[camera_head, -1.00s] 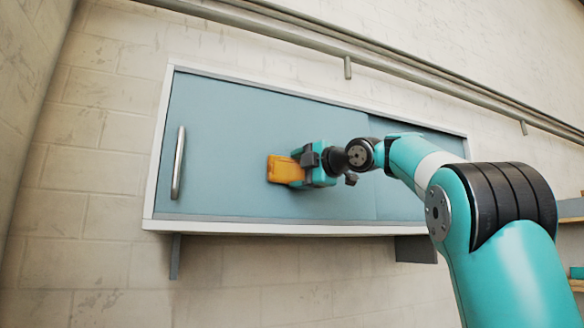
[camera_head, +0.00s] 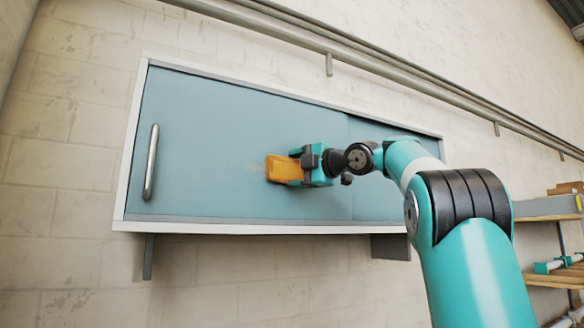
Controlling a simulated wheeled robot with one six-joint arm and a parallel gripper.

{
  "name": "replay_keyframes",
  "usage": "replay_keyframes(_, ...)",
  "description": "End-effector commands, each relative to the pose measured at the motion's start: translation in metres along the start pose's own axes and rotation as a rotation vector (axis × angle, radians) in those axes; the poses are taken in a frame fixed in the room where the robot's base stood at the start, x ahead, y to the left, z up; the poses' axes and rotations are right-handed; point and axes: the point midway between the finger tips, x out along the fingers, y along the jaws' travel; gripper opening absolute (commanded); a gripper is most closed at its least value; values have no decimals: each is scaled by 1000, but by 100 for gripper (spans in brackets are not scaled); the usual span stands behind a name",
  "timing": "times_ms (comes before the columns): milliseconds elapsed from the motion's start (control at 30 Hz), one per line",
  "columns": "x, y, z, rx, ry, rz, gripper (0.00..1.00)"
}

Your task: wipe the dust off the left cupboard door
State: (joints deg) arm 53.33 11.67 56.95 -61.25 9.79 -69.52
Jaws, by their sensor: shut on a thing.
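The left cupboard door (camera_head: 205,140) is a blue-grey panel with a vertical metal handle (camera_head: 151,162) near its left edge. My gripper (camera_head: 300,167) is shut on an orange block-like wiping thing (camera_head: 282,169). It is at the door's right half, at or very close to the surface; contact cannot be told for sure. A faint pale brownish smudge (camera_head: 257,168) shows on the door just left of the orange thing. The door area behind my gripper is hidden.
The wall cupboard has a white frame (camera_head: 250,228) and brackets (camera_head: 149,257) below. A second door panel (camera_head: 372,203) lies to the right, partly behind my arm. A pipe (camera_head: 400,80) runs above. Shelves (camera_head: 555,215) with items stand at the right.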

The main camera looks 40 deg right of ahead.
Motion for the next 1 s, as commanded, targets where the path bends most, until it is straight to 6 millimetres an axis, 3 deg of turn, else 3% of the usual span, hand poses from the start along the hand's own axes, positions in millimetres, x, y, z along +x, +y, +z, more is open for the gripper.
replay_keyframes(100,-3,4,13,3,-5,0,51)
replay_keyframes(700,-19,10,48,4,-7,0,51)
replay_keyframes(1000,-21,7,46,1,-2,0,51)
